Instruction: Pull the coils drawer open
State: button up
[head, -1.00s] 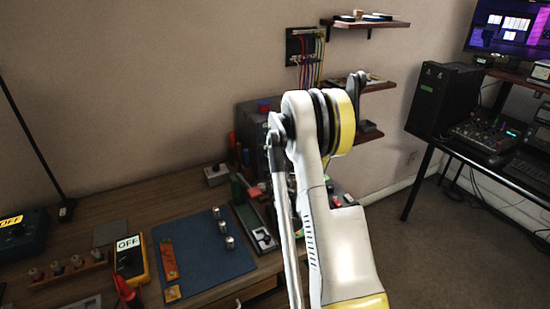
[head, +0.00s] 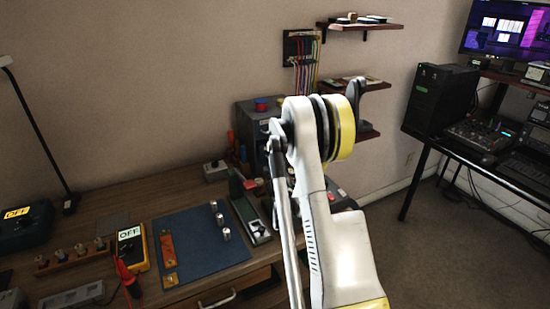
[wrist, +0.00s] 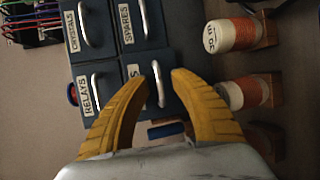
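In the wrist view a dark blue cabinet has several small drawers with silver bar handles. The drawer (wrist: 138,62) at its lower right has a mostly hidden label; only a final "S" shows, so I cannot read it as coils. Its handle (wrist: 158,88) lies between the yellow fingertips of my gripper (wrist: 160,77). The fingers are apart, one on each side of the handle; I cannot tell whether they touch it. The drawer looks flush with its neighbours. In the head view my arm hides the gripper and much of the dark cabinet (head: 247,122).
Neighbouring drawers are labelled crystals (wrist: 90,22), spares (wrist: 135,20) and relays (wrist: 92,88). Orange-and-white coils (wrist: 245,93) stand close on the right. In the head view a blue mat (head: 195,245) and an OFF meter (head: 132,248) lie on the wooden bench.

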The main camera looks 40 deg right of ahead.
jog(key=v, duration=1.1)
jog(key=shift+s+a, duration=0.2)
jog(key=shift+s, duration=0.15)
jog(key=w+d+r+n+t+y, duration=0.2)
jog(key=w+d+r+n+t, duration=0.1)
jog(key=d+r+t, duration=0.45)
jog(key=s+d+f+n+g+y, duration=0.2)
jog(key=s+f+n+g+y, duration=0.25)
jog(key=f+y, duration=0.45)
jog(key=shift+y, duration=0.4)
jog(key=x, duration=0.3)
jog(key=r+b+x, duration=0.1)
jog(key=x, duration=0.3)
jog(key=b+x, duration=0.1)
jog(key=x, duration=0.2)
jog(key=shift+w+a+r, duration=0.15)
jog(key=shift+w+a, duration=0.05)
jog(key=shift+w, duration=0.3)
grip_shut()
